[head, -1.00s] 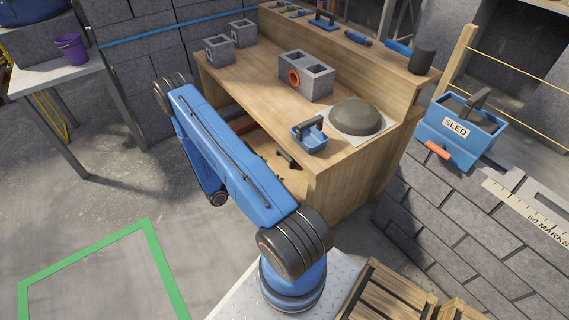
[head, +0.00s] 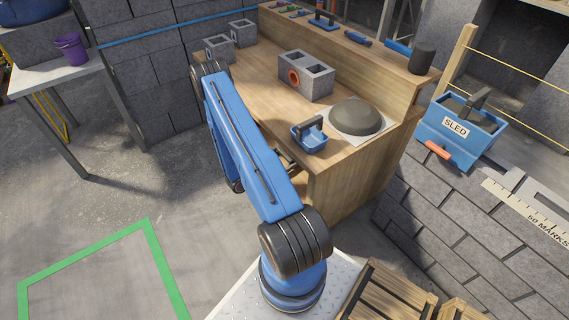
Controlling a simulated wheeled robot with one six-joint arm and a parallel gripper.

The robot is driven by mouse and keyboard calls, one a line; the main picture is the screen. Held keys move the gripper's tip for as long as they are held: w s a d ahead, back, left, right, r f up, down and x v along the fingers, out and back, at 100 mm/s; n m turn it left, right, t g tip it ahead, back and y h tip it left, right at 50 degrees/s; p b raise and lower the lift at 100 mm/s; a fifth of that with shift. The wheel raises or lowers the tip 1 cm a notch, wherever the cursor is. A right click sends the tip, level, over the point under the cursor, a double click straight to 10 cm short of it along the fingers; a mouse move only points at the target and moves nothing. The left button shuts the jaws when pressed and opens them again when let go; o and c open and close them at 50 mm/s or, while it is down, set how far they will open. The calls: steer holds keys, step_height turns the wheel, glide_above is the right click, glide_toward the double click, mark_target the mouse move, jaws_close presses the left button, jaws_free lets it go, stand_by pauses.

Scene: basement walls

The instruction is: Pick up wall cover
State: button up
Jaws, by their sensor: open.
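I cannot tell for certain which thing is the wall cover. A round orange piece (head: 294,77) sits on the near face of a grey hollow block (head: 312,81) on the wooden workbench (head: 255,85). A grey domed mound (head: 355,117) lies on a white sheet on the bench, with a small blue tray with a dark handle (head: 309,134) to its left. My raised blue arm stands in front of the bench's left part. My gripper is hidden behind the arm, so its place relative to these things does not show.
A blue box marked SLED (head: 459,131) sits on the block wall at right. A side table (head: 58,82) holds a purple bucket (head: 71,48). Floor inside the green outline (head: 85,250) is clear.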

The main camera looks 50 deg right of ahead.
steer(key=shift+s+d, duration=0.15)
steer(key=shift+d, duration=0.3)
steer(key=c, duration=1.2)
steer(key=shift+c, duration=0.9)
steer(key=shift+r, duration=0.15)
